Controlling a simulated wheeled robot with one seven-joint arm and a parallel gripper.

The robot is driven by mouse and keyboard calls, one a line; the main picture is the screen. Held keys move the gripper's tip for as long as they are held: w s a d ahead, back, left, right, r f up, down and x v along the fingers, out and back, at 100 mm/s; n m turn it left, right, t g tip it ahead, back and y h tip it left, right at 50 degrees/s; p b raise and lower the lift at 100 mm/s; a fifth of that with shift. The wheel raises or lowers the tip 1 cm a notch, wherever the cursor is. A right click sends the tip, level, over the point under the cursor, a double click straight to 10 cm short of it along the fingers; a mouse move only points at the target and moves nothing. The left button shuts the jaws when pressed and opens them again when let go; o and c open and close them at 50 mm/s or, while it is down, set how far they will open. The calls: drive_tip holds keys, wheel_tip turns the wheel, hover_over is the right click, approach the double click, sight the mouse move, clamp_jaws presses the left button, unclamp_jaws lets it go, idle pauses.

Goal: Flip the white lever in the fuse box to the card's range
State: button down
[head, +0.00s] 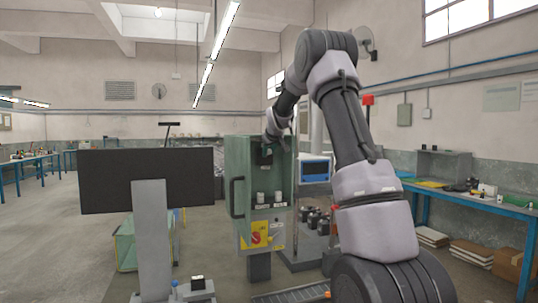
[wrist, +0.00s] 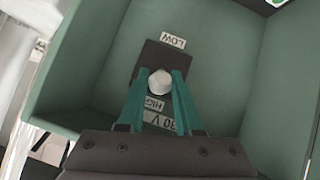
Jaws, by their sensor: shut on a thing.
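The green fuse box (head: 283,182) stands open in the middle of the head view, and my gripper (head: 266,152) reaches into its upper part. In the wrist view, the white lever (wrist: 160,82) has a round white end on a dark plate (wrist: 183,62). My gripper (wrist: 160,93) is shut on the lever, with one teal finger on each side. A LOW label (wrist: 173,41) is above the plate in the picture, and a HIGH label (wrist: 153,104) is below it, partly between the fingers. Below that is a card (wrist: 160,121) with upside-down voltage figures, partly hidden.
Two white knobs (head: 260,198) sit lower in the box, above a yellow panel with a red switch (head: 256,238). A dark screen (head: 147,180) on a post stands at left. A blue-framed workbench (head: 470,203) runs along the right wall. Box walls surround my gripper closely.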

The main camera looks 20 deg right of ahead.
drive_tip(key=shift+r, duration=0.1)
idle(0.5)
drive_tip(key=c, duration=0.6)
unclamp_jaws()
drive_tip(key=shift+w, duration=0.1)
drive_tip(key=v, duration=1)
drive_tip(key=shift+s+r, duration=0.2)
drive_tip(key=shift+r, duration=0.15)
drive_tip(key=shift+s, duration=0.1)
